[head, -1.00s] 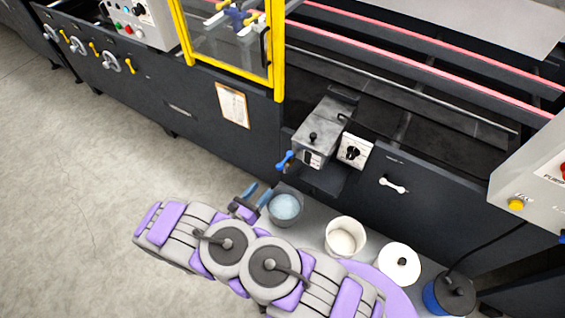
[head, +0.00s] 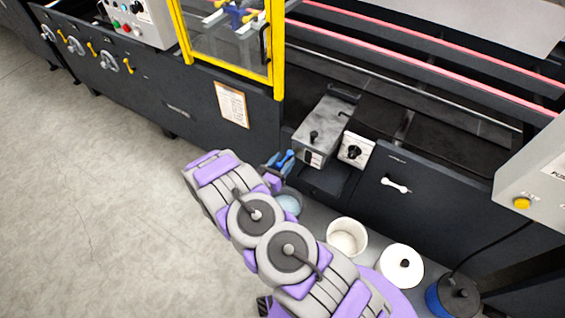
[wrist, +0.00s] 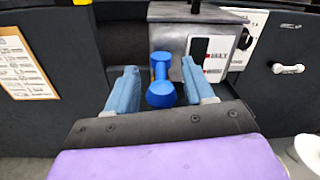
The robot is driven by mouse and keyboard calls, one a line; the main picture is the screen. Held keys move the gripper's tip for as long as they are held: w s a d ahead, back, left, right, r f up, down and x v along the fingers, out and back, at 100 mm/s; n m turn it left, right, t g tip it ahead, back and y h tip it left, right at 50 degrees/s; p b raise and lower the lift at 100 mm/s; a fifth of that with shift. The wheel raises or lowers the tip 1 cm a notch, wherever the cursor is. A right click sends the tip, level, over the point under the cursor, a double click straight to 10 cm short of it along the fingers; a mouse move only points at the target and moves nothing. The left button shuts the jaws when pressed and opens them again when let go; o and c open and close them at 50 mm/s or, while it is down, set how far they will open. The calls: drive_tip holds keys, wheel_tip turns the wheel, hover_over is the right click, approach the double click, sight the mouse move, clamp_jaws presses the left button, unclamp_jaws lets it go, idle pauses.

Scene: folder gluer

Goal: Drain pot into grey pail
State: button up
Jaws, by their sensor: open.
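The glue pot (head: 324,128) is a grey metal box with a black knob on its lid, mounted on the machine's front. Its blue drain handle (wrist: 161,80), with a yellow part at its stem, shows at the pot's lower front in the wrist view. My gripper (wrist: 160,85) is open, with its light blue fingers on either side of the blue handle. I cannot tell whether they touch it. In the head view my gripper (head: 278,164) is at the handle. The grey pail (head: 289,204) with bluish contents stands below the pot, partly hidden by my arm.
A white bucket (head: 347,237), a white lidded tub (head: 402,265) and a blue can with a dark top (head: 453,294) stand in a row to the right. A dial box (head: 356,149) sits beside the pot. Open floor lies left.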

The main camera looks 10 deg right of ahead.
drive_tip(key=shift+c, duration=0.4)
clamp_jaws()
